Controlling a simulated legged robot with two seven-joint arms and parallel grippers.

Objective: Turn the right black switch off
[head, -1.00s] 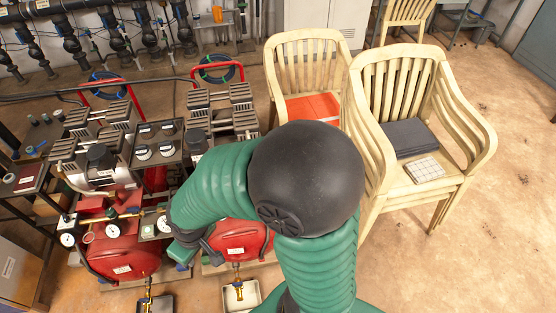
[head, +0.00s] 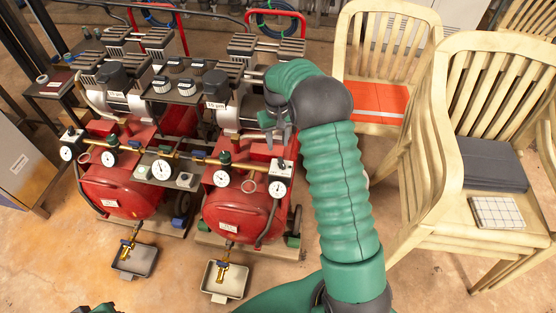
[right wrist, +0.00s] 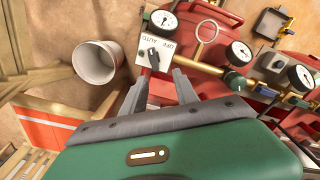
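The right black switch (right wrist: 152,56) is a small lever on a white box marked OFF and AUTO, seen in the right wrist view. In the head view its white box (head: 283,169) sits at the right end of the right red compressor (head: 238,212). My right gripper (head: 277,134) is just above that box in the head view. In the right wrist view its two fingers (right wrist: 161,76) are apart and empty, pointing at the switch, with a gap to it. A similar white box with a black switch (head: 72,133) is on the left compressor.
Pressure gauges (head: 221,178) and brass pipes crowd the compressor fronts. Wooden chairs (head: 420,170) stand close on the right of my arm. A white bucket (right wrist: 99,63) is beside the switch in the right wrist view. Drip trays (head: 225,282) lie on the floor in front.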

